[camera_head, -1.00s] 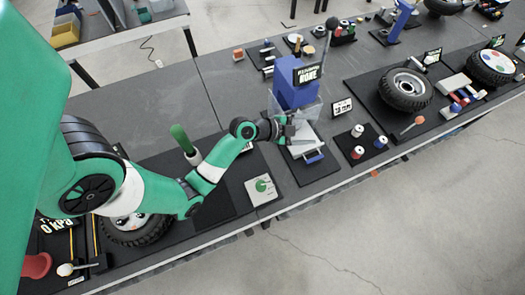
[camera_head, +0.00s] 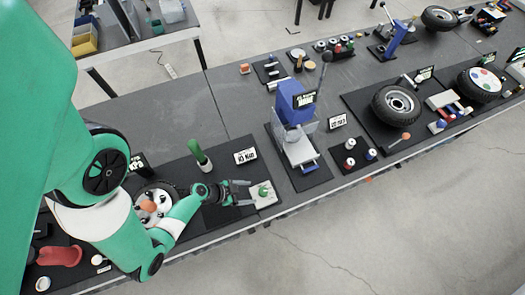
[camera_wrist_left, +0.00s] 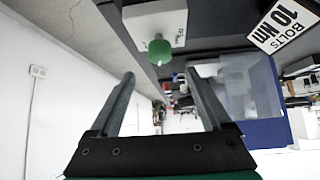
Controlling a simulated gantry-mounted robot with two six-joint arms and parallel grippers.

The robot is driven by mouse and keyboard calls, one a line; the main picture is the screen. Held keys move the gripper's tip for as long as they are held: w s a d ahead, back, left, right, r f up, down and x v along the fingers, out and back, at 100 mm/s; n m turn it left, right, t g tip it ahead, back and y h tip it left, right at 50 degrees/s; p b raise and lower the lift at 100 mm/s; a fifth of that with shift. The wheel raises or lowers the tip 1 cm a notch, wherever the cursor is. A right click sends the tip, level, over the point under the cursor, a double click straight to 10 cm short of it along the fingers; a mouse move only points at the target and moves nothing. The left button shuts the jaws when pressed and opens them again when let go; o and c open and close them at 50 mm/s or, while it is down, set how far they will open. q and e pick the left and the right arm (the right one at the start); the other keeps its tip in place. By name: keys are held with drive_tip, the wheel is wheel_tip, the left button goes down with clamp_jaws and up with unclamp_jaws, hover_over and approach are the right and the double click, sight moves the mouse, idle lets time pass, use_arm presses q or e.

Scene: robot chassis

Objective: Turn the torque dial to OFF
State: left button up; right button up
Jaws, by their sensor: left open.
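The torque dial is a green round knob (camera_head: 263,191) on a small pale plate (camera_head: 264,200) near the front edge of the bench. In the left wrist view the knob (camera_wrist_left: 160,51) hangs below its pale plate (camera_wrist_left: 156,17), ahead of the fingers and roughly between their lines. My left gripper (camera_head: 246,193) is open and empty, just left of the dial, with its fingers pointing at it. In the left wrist view its two dark fingers (camera_wrist_left: 163,90) are spread wide. The knob's pointer mark and the plate's lettering are too small to read. My right gripper is not in view.
A green-handled tool (camera_head: 198,152) stands upright behind the gripper, near a "10 Nm" sign (camera_head: 245,156). A blue press (camera_head: 292,110) with a clear guard stands right of the dial. A wheel (camera_head: 152,200) lies left, near my arm.

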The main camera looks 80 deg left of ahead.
sight(262, 192)
use_arm(q)
drive_tip(key=b+x, duration=0.1)
drive_tip(key=x, duration=0.8)
drive_tip(key=shift+s+r, duration=0.1)
clamp_jaws()
